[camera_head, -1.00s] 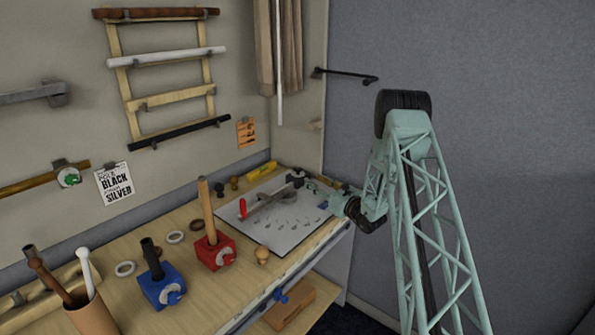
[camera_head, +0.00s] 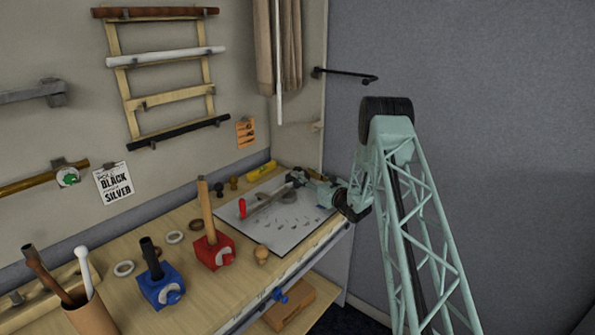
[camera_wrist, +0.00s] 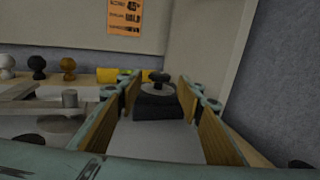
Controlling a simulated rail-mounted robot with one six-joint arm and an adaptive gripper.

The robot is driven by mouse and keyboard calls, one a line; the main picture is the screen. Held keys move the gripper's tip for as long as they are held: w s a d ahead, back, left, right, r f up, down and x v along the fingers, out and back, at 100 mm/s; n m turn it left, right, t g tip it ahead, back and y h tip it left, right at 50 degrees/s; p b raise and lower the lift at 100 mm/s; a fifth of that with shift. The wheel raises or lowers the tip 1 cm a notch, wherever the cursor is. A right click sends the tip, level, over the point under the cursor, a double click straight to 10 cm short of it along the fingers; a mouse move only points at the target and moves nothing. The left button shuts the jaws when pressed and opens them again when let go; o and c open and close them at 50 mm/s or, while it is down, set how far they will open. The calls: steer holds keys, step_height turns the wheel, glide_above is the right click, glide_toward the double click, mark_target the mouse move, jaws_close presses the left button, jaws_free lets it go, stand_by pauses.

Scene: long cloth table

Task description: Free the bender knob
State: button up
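The bender knob (camera_wrist: 157,88), a dark round disc with a smaller cap, sits on a black block (camera_wrist: 158,107) in the wrist view. My gripper (camera_wrist: 160,95) is open, its two tan-padded fingers on the left and right of the block and knob. I cannot tell if either finger touches them. In the head view my gripper (camera_head: 297,178) reaches the back of the white board (camera_head: 284,238), and it largely hides the knob there. The bender's long grey bar and red handle (camera_head: 242,207) lie to the left of the gripper.
Dark and brown round knobs (camera_wrist: 38,67) and a yellow object (camera_wrist: 108,75) stand left of my gripper by the wall. A red block (camera_head: 214,251) and a blue block (camera_head: 160,287) hold upright rods.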

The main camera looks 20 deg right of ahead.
mark_target(300, 170)
steer(key=shift+w+a, duration=0.2)
steer(key=shift+w, duration=0.9)
steer(key=shift+w+a, duration=0.2)
steer(key=shift+w, duration=0.85)
steer(key=shift+w+a, duration=0.2)
steer(key=shift+w, duration=0.9)
steer(key=c, duration=0.8)
